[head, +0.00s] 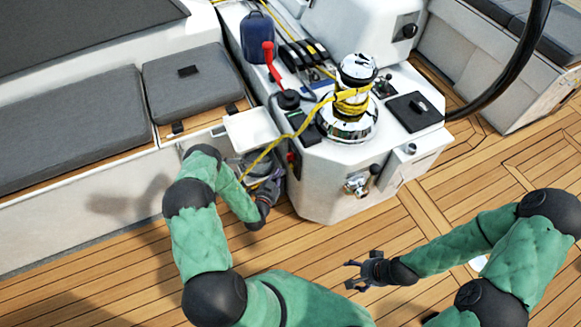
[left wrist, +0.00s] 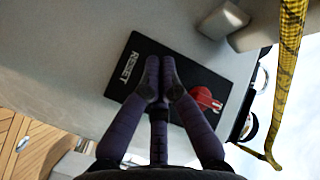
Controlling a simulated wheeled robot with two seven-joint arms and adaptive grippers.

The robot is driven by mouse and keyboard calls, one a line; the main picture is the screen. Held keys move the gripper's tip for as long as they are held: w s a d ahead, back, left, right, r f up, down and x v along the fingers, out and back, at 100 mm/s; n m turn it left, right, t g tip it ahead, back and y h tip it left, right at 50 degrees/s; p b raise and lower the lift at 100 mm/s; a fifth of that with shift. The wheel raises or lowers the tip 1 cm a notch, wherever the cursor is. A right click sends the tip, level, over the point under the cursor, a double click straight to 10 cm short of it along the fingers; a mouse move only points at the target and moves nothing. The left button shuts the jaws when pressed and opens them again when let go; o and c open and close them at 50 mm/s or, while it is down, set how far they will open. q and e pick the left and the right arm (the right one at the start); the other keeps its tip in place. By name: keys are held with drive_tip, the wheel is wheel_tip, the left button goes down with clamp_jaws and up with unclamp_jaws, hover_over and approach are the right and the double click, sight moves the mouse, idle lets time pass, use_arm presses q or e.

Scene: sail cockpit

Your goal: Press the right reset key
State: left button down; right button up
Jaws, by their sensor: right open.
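A black panel (left wrist: 143,50) with the white word RESET (left wrist: 126,68) is on a pale wall in the left wrist view. A red key-like piece (left wrist: 206,99) shows on it, partly behind a finger. A small red piece (head: 291,157) also shows on the console's left side in the head view. My left gripper (left wrist: 160,68) is shut and empty, its fingertips together in front of the panel; I cannot tell whether they touch it. In the head view my left gripper (head: 266,193) is low beside the console. My right gripper (head: 353,273) is open and empty above the deck.
The white console (head: 335,196) carries a chrome winch (head: 346,122) with yellow rope (head: 256,160) hanging past my left arm. A white tray (head: 250,129) juts out above my left gripper. A cushioned bench (head: 75,125) lies left.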

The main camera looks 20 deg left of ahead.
use_arm(q)
drive_tip(key=shift+s+a, duration=0.95)
drive_tip(key=shift+s, duration=0.2)
drive_tip(key=shift+d, duration=0.1)
